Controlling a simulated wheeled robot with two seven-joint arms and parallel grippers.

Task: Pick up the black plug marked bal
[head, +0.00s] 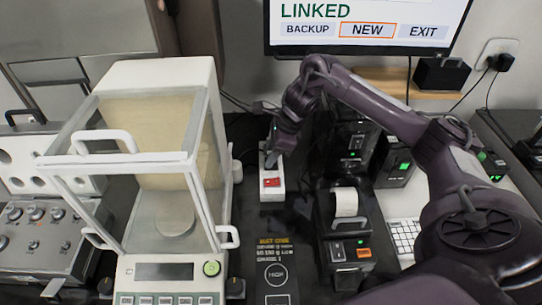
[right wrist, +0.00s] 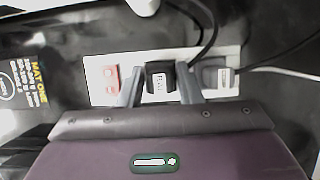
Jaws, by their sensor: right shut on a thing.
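The black plug (right wrist: 160,78) has a small pale label, too blurred to read with certainty, and shows in the right wrist view over a white power strip (right wrist: 104,60). My right gripper (right wrist: 160,92) is shut on this plug, one finger at each side. In the head view my right gripper (head: 271,158) is at the far part of the power strip (head: 272,195) and hides the plug there. I cannot tell whether the plug is seated in the strip or lifted from it. My left gripper is not in view.
A grey plug (right wrist: 214,74) sits right beside my right finger, with cables near it. The strip has a red switch (head: 271,182). A glass-walled balance (head: 165,270) stands to the left. A small printer (head: 345,228) and black boxes stand to the right.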

